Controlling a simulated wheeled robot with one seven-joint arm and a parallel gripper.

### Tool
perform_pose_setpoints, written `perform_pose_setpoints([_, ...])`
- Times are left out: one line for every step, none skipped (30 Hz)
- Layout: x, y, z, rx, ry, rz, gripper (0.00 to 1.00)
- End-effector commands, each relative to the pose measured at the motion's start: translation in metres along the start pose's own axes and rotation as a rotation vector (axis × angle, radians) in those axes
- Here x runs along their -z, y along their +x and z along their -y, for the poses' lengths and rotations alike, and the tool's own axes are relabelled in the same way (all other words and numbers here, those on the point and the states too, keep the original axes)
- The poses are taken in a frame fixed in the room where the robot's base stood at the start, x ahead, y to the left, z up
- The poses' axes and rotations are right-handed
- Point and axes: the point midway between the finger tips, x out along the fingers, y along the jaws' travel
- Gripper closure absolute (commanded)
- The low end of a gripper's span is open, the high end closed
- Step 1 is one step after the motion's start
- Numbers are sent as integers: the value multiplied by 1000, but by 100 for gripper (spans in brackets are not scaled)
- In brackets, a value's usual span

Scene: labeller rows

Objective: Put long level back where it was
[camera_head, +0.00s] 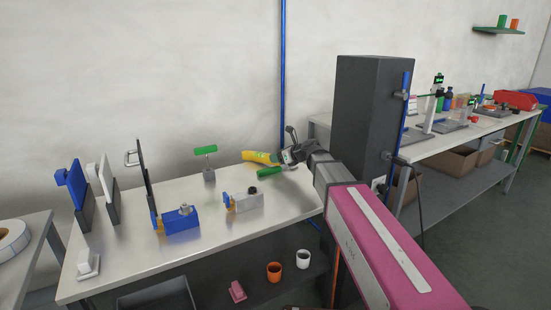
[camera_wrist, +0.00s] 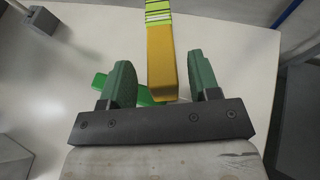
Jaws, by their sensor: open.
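A yellow bar with a green and white striped label, which looks like the long level (camera_head: 259,157), lies near the back right of the left workbench. In the wrist view the long level (camera_wrist: 161,62) runs between the fingers, its plain end near the palm. My gripper (camera_wrist: 163,65) is open, with a gap on both sides of the bar. In the head view my gripper (camera_head: 284,157) is at the bar's right end. A green object (camera_head: 270,172) lies just in front of the bar; in the wrist view it is partly hidden behind the left finger and palm.
A green-topped stand (camera_head: 205,162) is left of the bar. A grey block with a black knob (camera_head: 247,200) and a blue block (camera_head: 178,219) stand nearer the front. Upright blue, white and black holders are at the left. A dark column (camera_head: 370,120) rises right of the bench.

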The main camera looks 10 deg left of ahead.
Motion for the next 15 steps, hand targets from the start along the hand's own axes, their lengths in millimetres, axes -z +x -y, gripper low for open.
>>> perform_pose_setpoints([0, -13, -2, 3, 0, 1, 44])
perform_pose_setpoints([0, -19, -2, 3, -1, 1, 44])
perform_pose_setpoints([0, -28, -2, 2, -1, 1, 44])
perform_pose_setpoints([0, -34, -2, 2, -1, 1, 44])
perform_pose_setpoints([0, -41, -2, 3, -1, 1, 44])
perform_pose_setpoints([1, -48, -2, 3, -1, 1, 44])
perform_pose_setpoints([1, -54, -2, 2, -1, 1, 44])
perform_pose_setpoints([1, -60, -2, 2, -1, 1, 44])
perform_pose_setpoints([0, -67, -2, 2, -1, 1, 44])
perform_pose_setpoints([0, -72, -2, 3, -1, 1, 44])
perform_pose_setpoints([0, -76, -2, 2, -1, 1, 44])
perform_pose_setpoints([0, -82, -2, 1, -1, 1, 44])
perform_pose_setpoints([0, -85, -2, 1, -1, 1, 44])
perform_pose_setpoints([0, -89, -2, 1, -1, 1, 44])
perform_pose_setpoints([0, -92, -1, 2, -1, 1, 44])
